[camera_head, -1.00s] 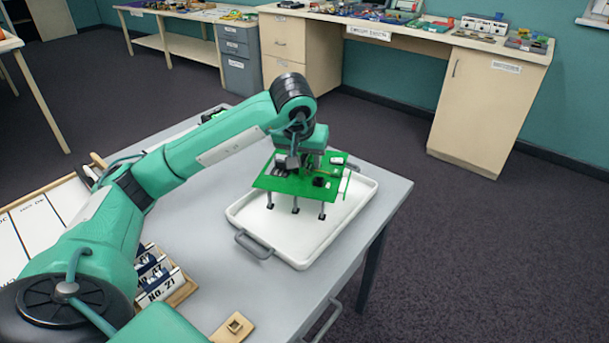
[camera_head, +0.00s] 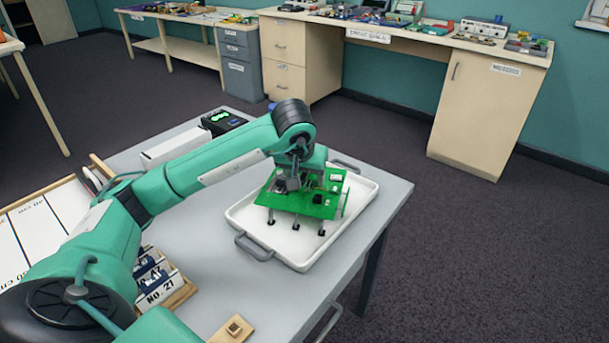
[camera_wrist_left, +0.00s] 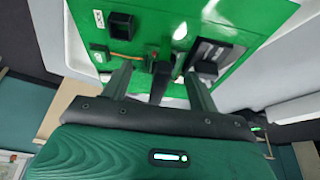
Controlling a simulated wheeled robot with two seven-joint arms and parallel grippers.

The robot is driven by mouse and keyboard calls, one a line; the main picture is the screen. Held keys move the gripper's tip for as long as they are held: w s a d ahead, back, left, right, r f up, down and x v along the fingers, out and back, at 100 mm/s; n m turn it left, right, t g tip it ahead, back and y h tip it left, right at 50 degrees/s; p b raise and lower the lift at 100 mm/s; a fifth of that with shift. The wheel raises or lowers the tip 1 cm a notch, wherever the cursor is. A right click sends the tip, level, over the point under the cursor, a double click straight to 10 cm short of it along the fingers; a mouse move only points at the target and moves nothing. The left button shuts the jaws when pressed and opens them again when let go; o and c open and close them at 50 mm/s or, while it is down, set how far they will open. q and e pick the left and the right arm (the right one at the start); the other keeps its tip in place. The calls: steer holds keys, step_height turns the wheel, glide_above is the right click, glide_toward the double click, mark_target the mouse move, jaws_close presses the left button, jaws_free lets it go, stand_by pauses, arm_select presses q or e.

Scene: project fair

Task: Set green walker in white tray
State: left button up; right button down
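The green walker (camera_head: 305,203) is a green board with small dark parts on top and thin legs with dark feet. It stands inside the white tray (camera_head: 238,217), its visible feet appearing to rest on the tray floor. My left gripper (camera_head: 291,182) is right above the board. In the left wrist view, its two fingers (camera_wrist_left: 160,82) are apart, on either side of a dark upright post on the walker (camera_wrist_left: 240,80), with gaps between post and fingers. The far legs are hidden under the board. My right gripper is not in view.
The tray lies on a grey table (camera_head: 375,195) near its right edge, with grey handles. A rack labelled No. 21 (camera_head: 160,287), a small wooden block (camera_head: 233,328), a white box (camera_head: 172,145) and a black device (camera_head: 222,122) are also on the table. Floor lies clear to the right.

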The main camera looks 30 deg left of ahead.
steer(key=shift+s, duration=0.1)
arm_select(q)
steer(key=shift+r, duration=0.15)
steer(key=p+v, duration=0.1)
steer(key=v, duration=1.1)
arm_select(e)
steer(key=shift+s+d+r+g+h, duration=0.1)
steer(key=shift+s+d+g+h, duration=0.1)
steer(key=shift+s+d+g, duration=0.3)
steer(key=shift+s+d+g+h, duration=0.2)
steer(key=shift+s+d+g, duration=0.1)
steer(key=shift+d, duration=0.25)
arm_select(q)
steer(key=shift+w, duration=0.1)
